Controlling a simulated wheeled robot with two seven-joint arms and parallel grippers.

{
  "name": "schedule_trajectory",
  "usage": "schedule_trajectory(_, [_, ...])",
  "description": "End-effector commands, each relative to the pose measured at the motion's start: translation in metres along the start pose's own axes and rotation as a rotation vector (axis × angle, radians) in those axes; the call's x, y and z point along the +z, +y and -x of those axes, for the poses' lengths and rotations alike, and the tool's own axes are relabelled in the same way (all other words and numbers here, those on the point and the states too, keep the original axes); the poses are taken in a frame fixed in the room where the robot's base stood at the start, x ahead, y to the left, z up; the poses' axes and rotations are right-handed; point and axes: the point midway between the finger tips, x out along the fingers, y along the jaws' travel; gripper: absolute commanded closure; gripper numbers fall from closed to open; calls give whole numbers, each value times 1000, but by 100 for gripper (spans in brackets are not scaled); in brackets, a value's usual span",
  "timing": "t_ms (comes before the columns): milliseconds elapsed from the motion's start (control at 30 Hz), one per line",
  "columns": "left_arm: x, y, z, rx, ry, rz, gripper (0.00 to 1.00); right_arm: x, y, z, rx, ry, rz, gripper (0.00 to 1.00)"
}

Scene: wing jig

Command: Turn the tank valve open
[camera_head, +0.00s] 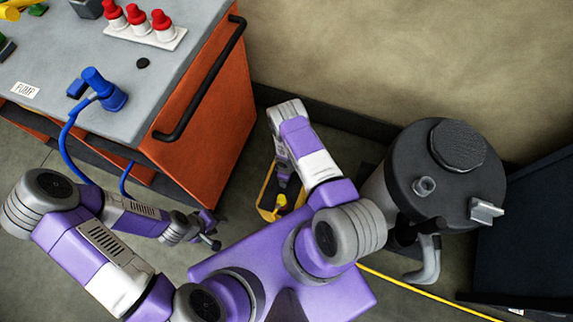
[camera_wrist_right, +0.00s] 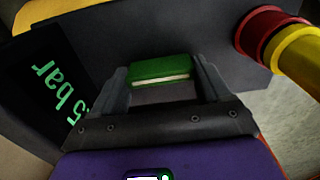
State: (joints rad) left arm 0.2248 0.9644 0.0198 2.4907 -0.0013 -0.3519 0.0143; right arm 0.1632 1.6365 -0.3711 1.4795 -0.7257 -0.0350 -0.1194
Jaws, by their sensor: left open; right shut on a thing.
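A green handle (camera_wrist_right: 160,68) with a pale edge, which looks like the tank valve, sits in front of a dark panel in the right wrist view. My right gripper (camera_wrist_right: 162,80) has one finger on each side of it and is shut on it. The handle's mount is hidden behind the gripper. In the head view my right arm reaches down to a dark box with a yellow rim (camera_head: 264,196) on the floor; that gripper's fingers are hidden there. My left gripper (camera_head: 212,230) is open and empty, beside the orange cabinet.
A display (camera_wrist_right: 55,85) shows "5 bar" in green, its start cut off. A red and yellow fitting (camera_wrist_right: 285,45) sticks out at right. A grey-topped orange cabinet (camera_head: 205,115) stands left, a black-lidded drum (camera_head: 430,185) right.

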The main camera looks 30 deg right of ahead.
Motion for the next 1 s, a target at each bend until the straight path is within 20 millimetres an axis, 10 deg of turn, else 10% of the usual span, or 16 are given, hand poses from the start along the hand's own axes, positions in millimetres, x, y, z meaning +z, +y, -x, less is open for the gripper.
schedule_trajectory(367, [0,0,0,0,0,0,57,0,0,0,1,1,10,54])
schedule_trajectory(400, [0,0,0,0,0,0,57,0,0,0,1,1,10,17])
schedule_trajectory(533, [0,0,0,0,0,0,57,0,0,0,1,1,8,0])
schedule_trajectory(1000, [1,7,18,0,0,0,57,-1,1,37,1,1,7,0])
